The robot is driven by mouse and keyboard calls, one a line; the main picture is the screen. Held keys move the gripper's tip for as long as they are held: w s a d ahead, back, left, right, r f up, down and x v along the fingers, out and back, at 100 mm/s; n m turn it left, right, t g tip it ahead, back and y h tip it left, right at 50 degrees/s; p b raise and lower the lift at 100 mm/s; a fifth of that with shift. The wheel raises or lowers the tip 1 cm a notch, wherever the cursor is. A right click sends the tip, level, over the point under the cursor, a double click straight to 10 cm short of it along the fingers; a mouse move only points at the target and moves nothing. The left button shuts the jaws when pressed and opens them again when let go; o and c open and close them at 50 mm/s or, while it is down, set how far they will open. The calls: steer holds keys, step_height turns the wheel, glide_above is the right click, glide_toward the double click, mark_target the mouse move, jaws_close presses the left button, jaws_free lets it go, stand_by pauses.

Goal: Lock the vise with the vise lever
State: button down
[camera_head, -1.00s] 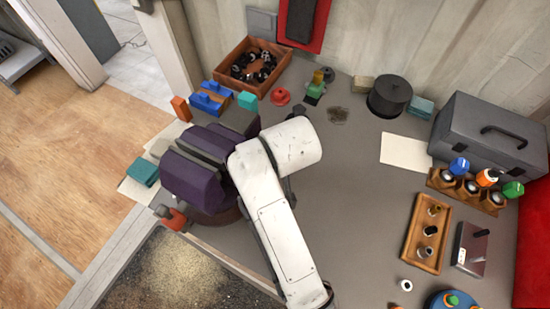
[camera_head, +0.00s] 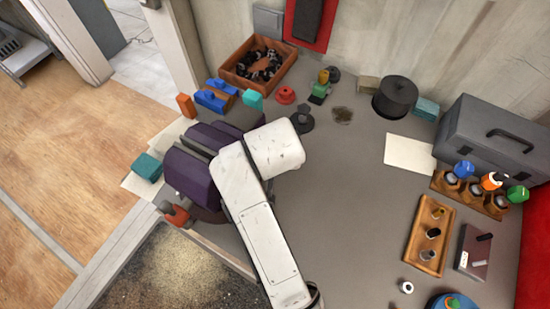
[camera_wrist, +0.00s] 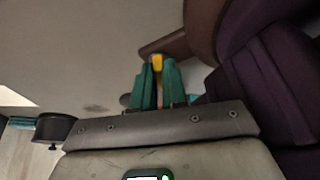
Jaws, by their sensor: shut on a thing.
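The purple vise (camera_head: 188,174) stands at the left corner of the grey bench, partly behind my arm in the head view. In the wrist view its purple body (camera_wrist: 265,75) fills the right side. My gripper (camera_wrist: 158,65) shows there with green fingers closed on a small yellow piece, which seems to be the end of the vise lever (camera_wrist: 157,62). A brown bar (camera_wrist: 172,45) runs just beyond the fingertips toward the vise. In the head view my arm hides the gripper and the lever.
Blue blocks (camera_head: 213,98) and a wooden box of dark parts (camera_head: 234,76) stand behind the vise. A red-orange part (camera_head: 177,216) sits at its near-left side. A black round pot (camera_head: 392,98) stands farther right. The middle of the bench (camera_head: 345,190) is clear.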

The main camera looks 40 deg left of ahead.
steer(key=shift+w+r, duration=0.1)
steer(key=shift+r, duration=0.05)
steer(key=c, duration=1.2)
jaws_free()
steer(key=shift+o, duration=0.2)
steer(key=b+v, duration=0.1)
steer(key=v, duration=0.9)
steer(key=shift+d+r, duration=0.15)
steer(key=shift+r, duration=0.1)
steer(key=shift+o, duration=0.4)
